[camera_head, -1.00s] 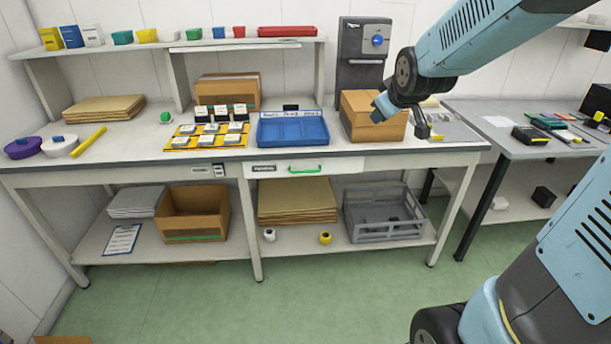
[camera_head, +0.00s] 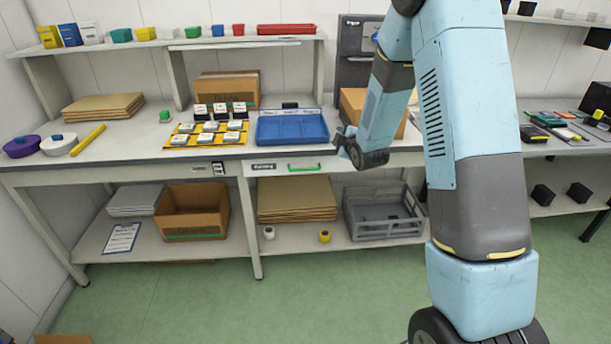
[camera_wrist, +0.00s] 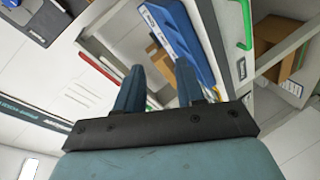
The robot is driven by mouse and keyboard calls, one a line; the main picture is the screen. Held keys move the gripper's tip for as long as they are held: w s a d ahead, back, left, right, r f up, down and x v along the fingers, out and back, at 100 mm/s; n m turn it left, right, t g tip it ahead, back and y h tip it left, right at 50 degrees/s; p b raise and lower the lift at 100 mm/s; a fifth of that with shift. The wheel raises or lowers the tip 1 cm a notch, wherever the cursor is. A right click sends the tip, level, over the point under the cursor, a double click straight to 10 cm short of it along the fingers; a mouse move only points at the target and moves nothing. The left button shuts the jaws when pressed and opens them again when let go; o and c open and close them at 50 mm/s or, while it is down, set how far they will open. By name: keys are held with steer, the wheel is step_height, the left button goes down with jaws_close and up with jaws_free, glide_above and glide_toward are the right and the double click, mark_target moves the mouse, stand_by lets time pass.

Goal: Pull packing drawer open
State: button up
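The packing drawer (camera_head: 280,170) is a shallow white drawer under the bench top, with a dark label at its left and a green bar handle (camera_head: 304,168). Its front looks flush with the bench, so it is closed. In the wrist view the green handle (camera_wrist: 246,22) is at upper right, to the right of both fingers. My gripper (camera_head: 340,138) is to the right of the handle and above it in the head view, apart from it. In the wrist view my gripper (camera_wrist: 160,82) has its two blue fingers spread, with nothing held between them.
A blue tray (camera_head: 291,143) sits on the bench above the drawer. A cardboard box (camera_head: 358,99) stands behind my arm. The shelf below holds an open carton (camera_head: 192,229), flat cardboard (camera_head: 297,200) and a grey crate (camera_head: 385,232). Green floor in front is clear.

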steer(key=s+a+f+n+t+y, duration=0.2)
steer(key=a+f+n+y, duration=0.15)
steer(key=f, duration=0.75)
steer(key=s+a+f+n+t+y, duration=0.25)
steer(key=f+n, duration=0.25)
steer(key=f, duration=0.6)
steer(key=f+x, duration=0.1)
steer(key=x, duration=1.2)
steer(key=shift+w+d+g+h, duration=0.3)
steer(key=shift+w+g+h, duration=0.1)
steer(key=shift+g, duration=0.05)
steer(key=shift+f, duration=0.1)
jaws_close()
